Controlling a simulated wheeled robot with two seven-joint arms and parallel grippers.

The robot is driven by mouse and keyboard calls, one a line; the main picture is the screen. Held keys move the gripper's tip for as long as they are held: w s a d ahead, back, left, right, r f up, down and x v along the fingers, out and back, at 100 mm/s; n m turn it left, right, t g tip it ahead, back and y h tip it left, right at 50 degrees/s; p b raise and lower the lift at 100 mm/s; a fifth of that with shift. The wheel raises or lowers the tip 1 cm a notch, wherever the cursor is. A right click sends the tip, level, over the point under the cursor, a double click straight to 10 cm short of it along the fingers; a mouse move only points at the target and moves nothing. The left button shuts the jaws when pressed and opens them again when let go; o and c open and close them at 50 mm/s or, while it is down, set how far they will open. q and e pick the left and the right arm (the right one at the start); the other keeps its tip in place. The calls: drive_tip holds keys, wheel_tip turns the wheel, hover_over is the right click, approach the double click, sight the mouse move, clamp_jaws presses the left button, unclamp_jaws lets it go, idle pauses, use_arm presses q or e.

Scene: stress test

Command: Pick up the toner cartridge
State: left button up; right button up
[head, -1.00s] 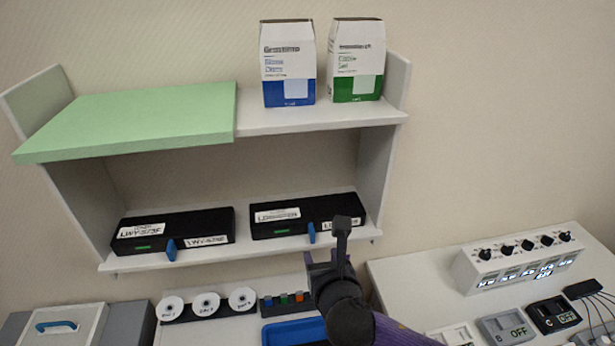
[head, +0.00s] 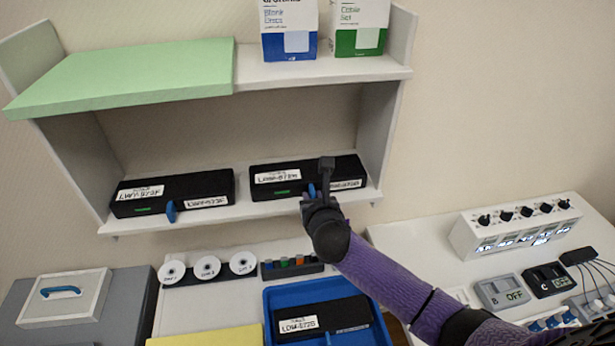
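Black cartridge-like boxes with white labels and blue tabs show in the head view. One (head: 172,194) lies on the lower shelf at left. Another (head: 345,168) lies on that shelf at right. A third (head: 322,318) lies in a blue tray (head: 283,294) below. My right gripper (head: 318,187) is at the front of the right shelf cartridge, beside its blue tab (head: 311,190) and partly covering its front. I cannot tell whether its fingers touch the tab or how far apart they are. My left gripper is out of view.
The wall shelf (head: 240,210) has an upper board with a green panel (head: 125,72) and two boxes, blue-white (head: 289,32) and green-white (head: 359,30). White discs (head: 207,267) line the bench. A knob panel (head: 515,225) stands right. A grey case (head: 62,297) stands left.

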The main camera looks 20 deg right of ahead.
clamp_jaws()
idle(1.1)
